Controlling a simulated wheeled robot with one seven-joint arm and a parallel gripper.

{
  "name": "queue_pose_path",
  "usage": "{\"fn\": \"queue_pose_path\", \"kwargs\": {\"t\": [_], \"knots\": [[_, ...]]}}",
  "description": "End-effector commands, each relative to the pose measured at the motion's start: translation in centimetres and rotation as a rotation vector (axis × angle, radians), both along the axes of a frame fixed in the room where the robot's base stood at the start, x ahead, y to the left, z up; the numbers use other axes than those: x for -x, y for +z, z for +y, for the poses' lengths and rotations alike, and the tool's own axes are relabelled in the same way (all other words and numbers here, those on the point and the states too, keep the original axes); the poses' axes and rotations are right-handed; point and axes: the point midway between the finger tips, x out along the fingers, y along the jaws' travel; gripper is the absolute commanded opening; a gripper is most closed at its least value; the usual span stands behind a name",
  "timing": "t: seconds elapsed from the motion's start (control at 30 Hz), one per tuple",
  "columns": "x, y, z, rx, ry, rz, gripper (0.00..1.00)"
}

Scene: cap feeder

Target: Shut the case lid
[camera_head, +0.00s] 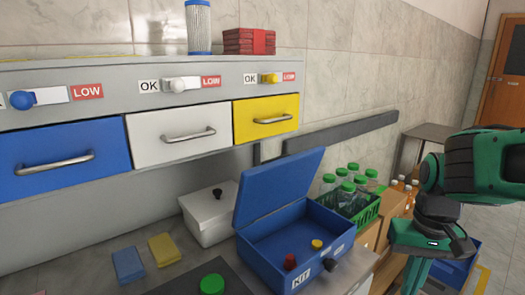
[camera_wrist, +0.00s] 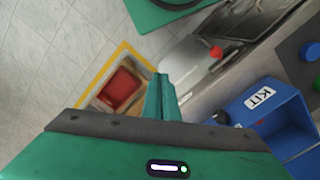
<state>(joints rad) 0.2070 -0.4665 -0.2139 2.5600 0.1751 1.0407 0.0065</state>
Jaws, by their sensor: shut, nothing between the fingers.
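The blue case (camera_head: 330,236) marked KIT stands on the counter with its lid (camera_head: 275,186) raised and leaning back. A red cap (camera_head: 290,262) and a yellow cap (camera_head: 316,244) lie inside, and a dark knob (camera_head: 331,265) sits on its front. My gripper (camera_head: 413,278) is to the right of the case, apart from it, pointing down; its fingertips are cut off in the head view. In the wrist view my gripper (camera_wrist: 162,78) shows its fingers together and empty, with part of the case (camera_wrist: 245,103) to the right.
A green crate of green-capped bottles (camera_head: 355,208) stands right behind the case. A white lidded box (camera_head: 208,215) is to its left. Drawers (camera_head: 188,132) overhang the counter. Blue and yellow sponges (camera_head: 164,249) lie at left.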

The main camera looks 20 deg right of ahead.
Motion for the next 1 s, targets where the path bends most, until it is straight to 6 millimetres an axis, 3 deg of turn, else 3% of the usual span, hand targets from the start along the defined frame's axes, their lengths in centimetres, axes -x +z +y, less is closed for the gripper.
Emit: {"fn": "queue_pose_path", "kwargs": {"t": [0.27, 0.37, 0.47, 0.57, 0.7, 0.8, 0.9, 1.0], "knots": [[0.6, 0.5, 0.0, 0.000, 0.006, -0.012, 0.00], [-1.0, 1.9, 0.1, 0.003, 0.043, -0.043, 0.00], [-5.4, 4.7, 0.7, 0.007, 0.130, -0.093, 0.00], [-11.5, 8.8, 2.1, 0.012, 0.267, -0.170, 0.00], [-20.1, 15.3, 6.3, 0.020, 0.489, -0.286, 0.00], [-24.9, 19.5, 10.0, 0.025, 0.637, -0.359, 0.00], [-28.2, 22.9, 13.5, 0.030, 0.763, -0.418, 0.00], [-30.2, 25.3, 16.3, 0.035, 0.853, -0.460, 0.00]]}}
